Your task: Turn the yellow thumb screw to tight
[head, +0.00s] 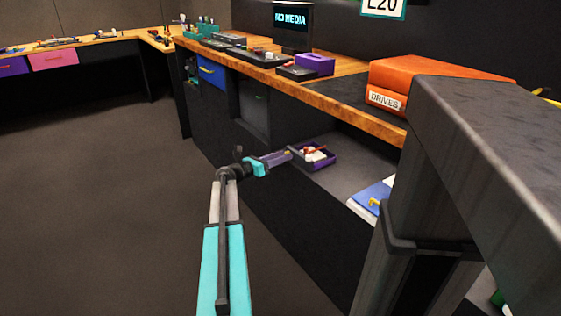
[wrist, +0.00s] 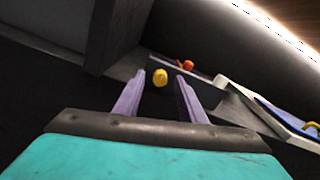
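The yellow thumb screw (wrist: 160,77) shows in the wrist view as a small round knob. It appears in the gap between the two purple fingers of my gripper (wrist: 159,75), with space on both sides. The fingers are apart and hold nothing. I cannot tell how far the screw is beyond the fingertips, and its marking or turn position is too small to read.
A purple tray (head: 318,164) with red and white items sits on the lower shelf, close beyond my gripper. A blue and white object (head: 371,196) lies further right. The wooden worktop (head: 345,104) overhangs the shelf. The floor (head: 90,200) on the left is clear.

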